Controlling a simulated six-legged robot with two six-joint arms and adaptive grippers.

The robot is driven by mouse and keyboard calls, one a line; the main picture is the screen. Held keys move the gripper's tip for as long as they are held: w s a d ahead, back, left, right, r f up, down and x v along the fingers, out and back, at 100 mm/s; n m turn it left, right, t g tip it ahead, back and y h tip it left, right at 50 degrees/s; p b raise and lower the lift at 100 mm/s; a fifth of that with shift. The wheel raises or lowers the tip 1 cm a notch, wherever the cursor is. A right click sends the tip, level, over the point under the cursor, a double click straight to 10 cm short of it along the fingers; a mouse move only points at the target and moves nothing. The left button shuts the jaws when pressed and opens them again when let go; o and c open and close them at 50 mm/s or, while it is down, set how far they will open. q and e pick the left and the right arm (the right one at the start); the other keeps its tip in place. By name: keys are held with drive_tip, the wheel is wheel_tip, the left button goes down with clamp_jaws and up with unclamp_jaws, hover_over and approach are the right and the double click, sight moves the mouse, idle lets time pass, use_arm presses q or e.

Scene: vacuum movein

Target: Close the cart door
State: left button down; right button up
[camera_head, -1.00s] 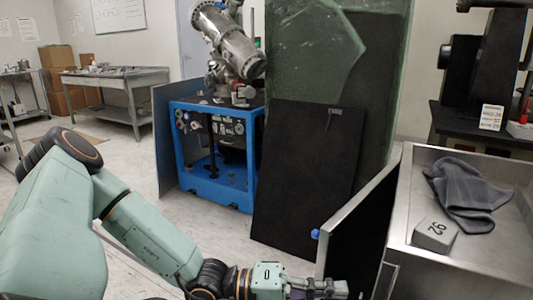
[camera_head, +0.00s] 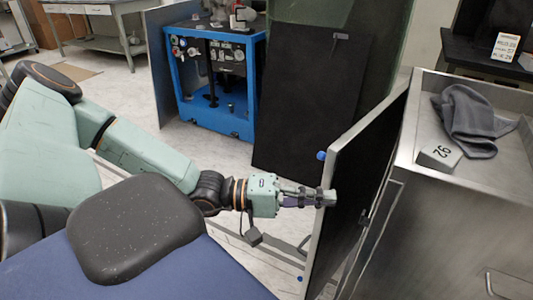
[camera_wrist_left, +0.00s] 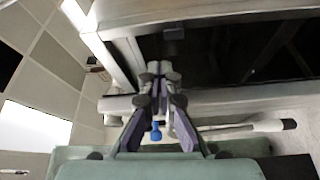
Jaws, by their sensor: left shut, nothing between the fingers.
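The cart door (camera_head: 352,195) is a dark panel with a pale metal edge and blue knobs. It stands open, swung out to the left of the metal cart (camera_head: 425,215). My left gripper (camera_head: 325,197) is shut and empty, its fingertips at the door's outer edge and overlapping it in the head view. I cannot tell whether they touch it. In the left wrist view the shut fingers (camera_wrist_left: 160,72) point toward a dark panel, with a blue knob (camera_wrist_left: 156,133) below them. My right gripper is out of view.
A grey cloth (camera_head: 470,120) and a block marked 92 (camera_head: 439,154) lie on the cart top. A black panel (camera_head: 305,110) and a blue-framed machine (camera_head: 215,85) stand behind. Open floor (camera_head: 120,110) lies to the left.

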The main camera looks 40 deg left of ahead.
use_arm(q)
drive_tip(key=s+a+p, duration=0.3)
drive_tip(key=s+p, duration=0.5)
drive_tip(key=s, duration=0.2)
drive_tip(key=w+a+n+g+y+b, duration=0.2)
drive_tip(key=w+a+n+g+y, duration=0.3)
drive_tip(key=w+a+n+g, duration=0.8)
drive_tip(key=w+d+f+m+t+b, duration=0.1)
drive_tip(key=d+f+b, duration=0.4)
drive_tip(key=d, duration=0.5)
drive_tip(key=shift+w+d+f+t+b, duration=0.4)
drive_tip(key=shift+w+f, duration=0.4)
drive_tip(key=shift+f, duration=0.15)
